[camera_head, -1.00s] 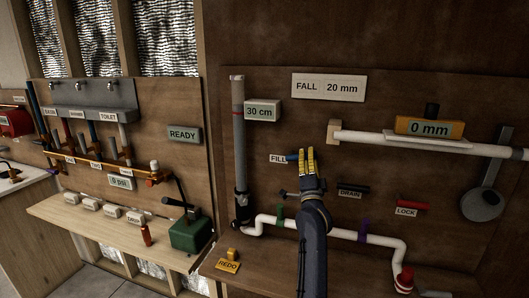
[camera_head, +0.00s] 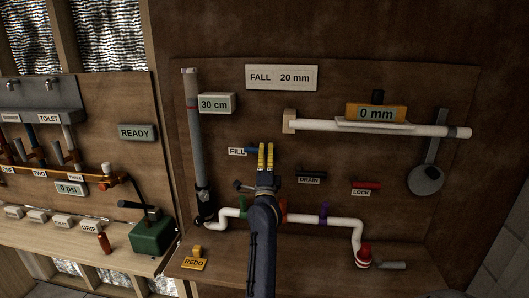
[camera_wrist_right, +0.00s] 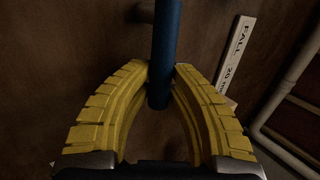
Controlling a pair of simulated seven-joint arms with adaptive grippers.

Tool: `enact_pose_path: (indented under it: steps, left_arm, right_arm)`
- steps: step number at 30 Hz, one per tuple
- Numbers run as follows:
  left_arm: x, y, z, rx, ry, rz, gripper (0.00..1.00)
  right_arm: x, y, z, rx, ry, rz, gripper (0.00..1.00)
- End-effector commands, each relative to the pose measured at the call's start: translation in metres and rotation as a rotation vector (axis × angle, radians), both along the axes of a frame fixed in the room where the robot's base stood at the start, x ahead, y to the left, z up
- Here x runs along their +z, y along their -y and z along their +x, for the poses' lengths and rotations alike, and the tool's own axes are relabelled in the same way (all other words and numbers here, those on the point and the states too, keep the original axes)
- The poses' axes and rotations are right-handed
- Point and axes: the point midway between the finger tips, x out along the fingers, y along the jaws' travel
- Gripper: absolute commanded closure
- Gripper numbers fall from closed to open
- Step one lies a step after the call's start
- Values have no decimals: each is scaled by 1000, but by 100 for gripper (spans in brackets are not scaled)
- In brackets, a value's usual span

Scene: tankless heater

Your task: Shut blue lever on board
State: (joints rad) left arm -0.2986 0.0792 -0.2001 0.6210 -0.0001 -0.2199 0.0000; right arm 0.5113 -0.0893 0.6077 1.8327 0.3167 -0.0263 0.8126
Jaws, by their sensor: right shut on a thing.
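The blue lever (camera_head: 250,151) sits on the brown board (camera_head: 390,85), beside the FILL label, and points sideways to the right. My right gripper (camera_head: 266,150) is at the lever's right end, its yellow fingers in front of the board. In the right wrist view the blue lever (camera_wrist_right: 164,45) runs between the two yellow fingers (camera_wrist_right: 161,85), which are shut on it. The lever's far end is partly hidden by the fingers. My left gripper is not in view.
A DRAIN lever (camera_head: 311,174) and a red LOCK lever (camera_head: 367,185) are to the right. A white pipe (camera_head: 338,222) with coloured clips runs below. A grey vertical tube (camera_head: 194,130) stands left, and a white pipe (camera_head: 320,126) crosses above right.

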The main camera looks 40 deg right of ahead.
Motion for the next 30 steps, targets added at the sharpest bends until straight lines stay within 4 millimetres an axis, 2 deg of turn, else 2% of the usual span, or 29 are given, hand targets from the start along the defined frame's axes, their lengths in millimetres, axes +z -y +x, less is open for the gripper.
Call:
enact_pose_path:
  steps: [2,3,9,19,30]
  left_arm:
    - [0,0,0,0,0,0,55]
    - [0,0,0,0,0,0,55]
    - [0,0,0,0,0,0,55]
    - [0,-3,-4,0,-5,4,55]
    - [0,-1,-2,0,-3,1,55]
  right_arm:
    - [-1,0,0,2,-1,2,100]
    - [-1,0,1,2,-1,2,77]
    - [-1,0,0,1,-1,2,55]
    - [-4,-3,-3,1,-1,0,55]
    - [-31,-30,-32,2,-1,3,55]
